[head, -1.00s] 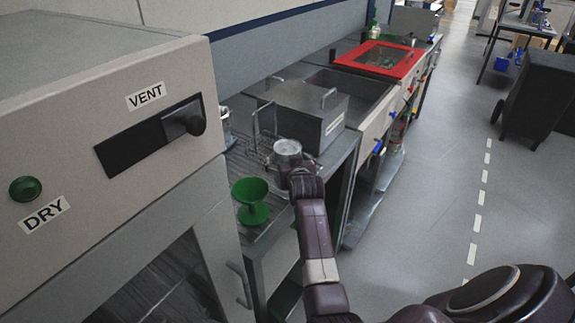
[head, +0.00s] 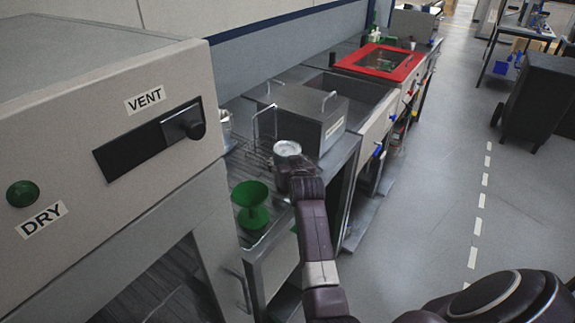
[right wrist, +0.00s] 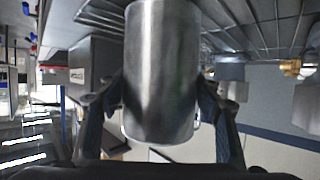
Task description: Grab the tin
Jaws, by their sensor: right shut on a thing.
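The tin (head: 288,149) is a plain silver metal cylinder. In the head view its top shows just beyond my right gripper (head: 293,172), above the metal bench top near the wire rack. In the right wrist view the tin (right wrist: 162,75) fills the middle of the picture, between the two dark fingers of my right gripper (right wrist: 160,105). The fingers are shut on its sides. Whether its base touches the rack or bench cannot be seen. My left gripper is not in view.
A green funnel (head: 252,203) stands on the bench close left of my right arm. A grey lidded metal box (head: 308,115) with wire handles is behind the tin. The large oven-like cabinet (head: 75,130) takes up the left. A red-framed unit (head: 380,60) is farther back.

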